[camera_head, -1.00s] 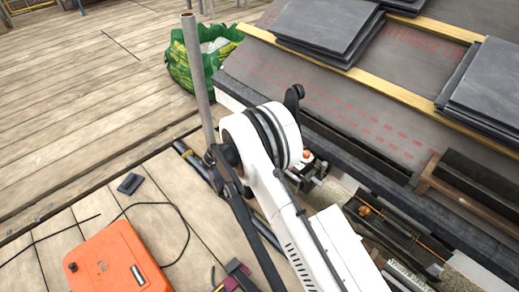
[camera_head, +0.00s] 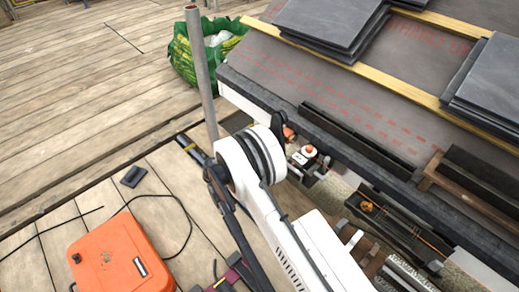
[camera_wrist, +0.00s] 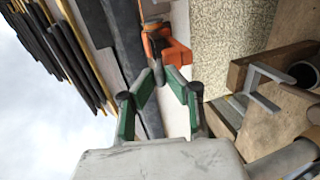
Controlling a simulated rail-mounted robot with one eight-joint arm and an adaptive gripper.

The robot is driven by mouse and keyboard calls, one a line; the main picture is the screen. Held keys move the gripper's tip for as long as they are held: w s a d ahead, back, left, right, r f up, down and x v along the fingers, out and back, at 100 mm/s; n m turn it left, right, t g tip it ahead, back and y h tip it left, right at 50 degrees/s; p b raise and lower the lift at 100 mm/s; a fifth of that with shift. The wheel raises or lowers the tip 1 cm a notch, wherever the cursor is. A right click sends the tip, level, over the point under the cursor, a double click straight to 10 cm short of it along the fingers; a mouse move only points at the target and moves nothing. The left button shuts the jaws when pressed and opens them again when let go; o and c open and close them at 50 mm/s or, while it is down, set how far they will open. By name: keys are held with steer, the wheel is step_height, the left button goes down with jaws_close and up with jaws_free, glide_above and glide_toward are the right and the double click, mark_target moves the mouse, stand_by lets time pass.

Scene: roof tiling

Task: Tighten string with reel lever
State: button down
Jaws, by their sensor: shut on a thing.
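An orange reel-like piece (camera_wrist: 168,48) with a dark round end shows at the top middle of the wrist view, against the pale wall edge. My gripper (camera_wrist: 164,75), with green-padded fingers, reaches to its lower side. The fingertips close in on its lower part, and the exact contact with the lever is hard to see. The string cannot be made out there. In the head view my white arm covers much of the work area, and I cannot clearly make out my gripper. A small orange-and-white device (camera_head: 308,154) sits right of the arm by the roof edge.
An orange case (camera_head: 115,255) with a black cable lies on the planks at lower left. A green bag (camera_head: 205,50) and an upright pole (camera_head: 200,85) stand behind. Slates (camera_head: 330,22) lie on the roof. In the wrist view a wooden block (camera_wrist: 262,72) is at right.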

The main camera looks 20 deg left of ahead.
steer(key=c, duration=1.8)
jaws_free()
steer(key=shift+d, duration=0.1)
steer(key=shift+o, duration=0.2)
steer(key=v, duration=1.2)
steer(key=shift+w, duration=0.1)
